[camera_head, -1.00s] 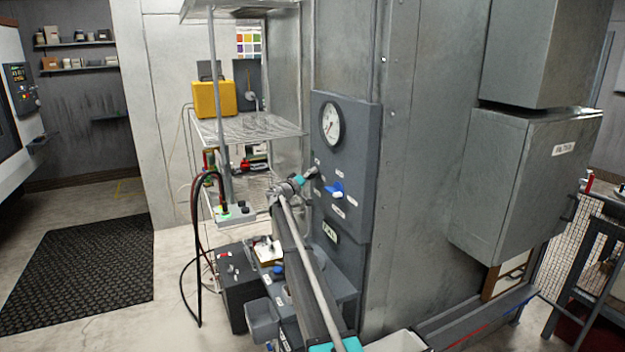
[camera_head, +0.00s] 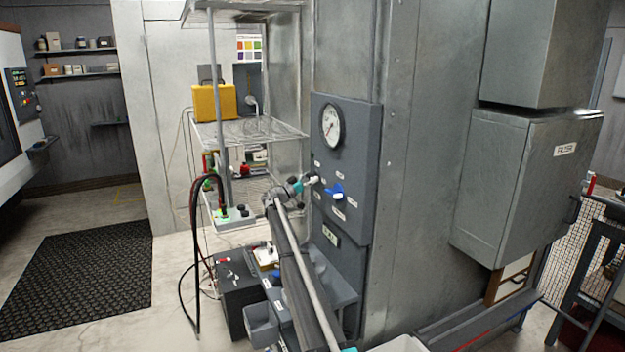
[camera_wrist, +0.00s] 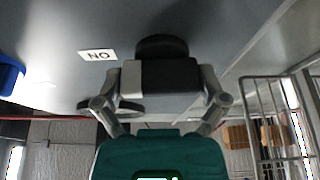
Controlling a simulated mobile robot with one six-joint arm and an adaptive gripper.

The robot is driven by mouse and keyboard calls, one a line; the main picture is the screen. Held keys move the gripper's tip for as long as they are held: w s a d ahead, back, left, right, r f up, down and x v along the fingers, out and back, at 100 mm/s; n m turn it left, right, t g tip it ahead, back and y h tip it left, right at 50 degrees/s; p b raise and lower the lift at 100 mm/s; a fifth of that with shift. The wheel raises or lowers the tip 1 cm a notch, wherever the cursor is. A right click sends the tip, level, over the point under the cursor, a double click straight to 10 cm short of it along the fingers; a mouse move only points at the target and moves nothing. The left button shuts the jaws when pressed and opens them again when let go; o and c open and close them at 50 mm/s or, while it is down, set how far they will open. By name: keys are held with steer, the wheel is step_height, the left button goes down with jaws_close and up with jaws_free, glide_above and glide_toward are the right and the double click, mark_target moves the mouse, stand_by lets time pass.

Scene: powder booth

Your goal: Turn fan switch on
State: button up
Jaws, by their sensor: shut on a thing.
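The dark grey control panel (camera_head: 350,225) stands upright on the booth's side, with small white labels on it. My gripper (camera_head: 309,182) is at the panel's left edge, beside a blue knob (camera_head: 336,189). In the wrist view my gripper (camera_wrist: 160,85) is shut on the fan switch, whose round dark base (camera_wrist: 162,46) shows against the panel face. The fingers and pads hide most of the switch, so its exact angle is unclear. A white label (camera_wrist: 98,55) beside it reads ON, upside down in this view.
A round gauge (camera_head: 332,127) sits high on the panel. A wire shelf (camera_head: 250,132) with a yellow case (camera_head: 213,102) stands left of the panel. Hanging cables (camera_head: 196,230) and a dark box (camera_head: 240,290) are below it. The filter box (camera_head: 530,180) is at the right.

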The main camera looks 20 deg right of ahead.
steer(key=shift+s+a+f+m+g, duration=0.1)
steer(key=shift+m+g, duration=0.3)
steer(key=shift+m, duration=0.2)
steer(key=o, duration=0.8)
